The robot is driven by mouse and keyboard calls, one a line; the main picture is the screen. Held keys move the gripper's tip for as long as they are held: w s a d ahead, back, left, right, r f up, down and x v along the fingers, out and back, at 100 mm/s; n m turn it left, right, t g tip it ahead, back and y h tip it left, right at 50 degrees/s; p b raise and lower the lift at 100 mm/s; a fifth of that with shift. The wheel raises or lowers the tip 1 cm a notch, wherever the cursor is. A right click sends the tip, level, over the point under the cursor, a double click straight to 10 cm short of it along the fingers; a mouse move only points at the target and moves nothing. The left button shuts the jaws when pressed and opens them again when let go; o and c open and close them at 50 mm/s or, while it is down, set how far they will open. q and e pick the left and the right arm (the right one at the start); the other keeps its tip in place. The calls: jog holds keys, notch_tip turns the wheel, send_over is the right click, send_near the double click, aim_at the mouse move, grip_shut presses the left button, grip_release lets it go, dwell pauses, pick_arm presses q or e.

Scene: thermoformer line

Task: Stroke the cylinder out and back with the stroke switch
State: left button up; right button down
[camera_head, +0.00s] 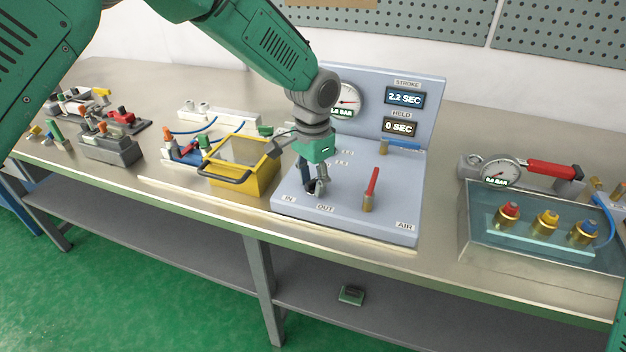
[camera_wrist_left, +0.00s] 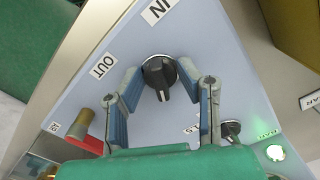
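The grey-blue control board (camera_head: 340,213) stands on the bench, with IN, OUT and AIR labels along its front. The stroke switch (camera_wrist_left: 160,74), a black rotary knob, sits between the IN and OUT labels; its pointer points toward the bottom of the left wrist view. My left gripper (camera_head: 315,187) is low over this knob and hides most of it in the head view. In the left wrist view its blue-padded fingers (camera_wrist_left: 158,82) are open, one on each side of the knob, with visible gaps. A red lever (camera_head: 373,182) stands upright near AIR. My right gripper is out of view.
The board's back panel shows STROKE 2.2 SEC (camera_head: 404,96), HELD 0 SEC (camera_head: 400,127) and a partly hidden gauge (camera_head: 347,101). A yellow bin (camera_head: 254,178) is close left of the board. A glass tank (camera_head: 480,236) stands to the right.

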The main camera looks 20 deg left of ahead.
pick_arm(q)
grip_shut()
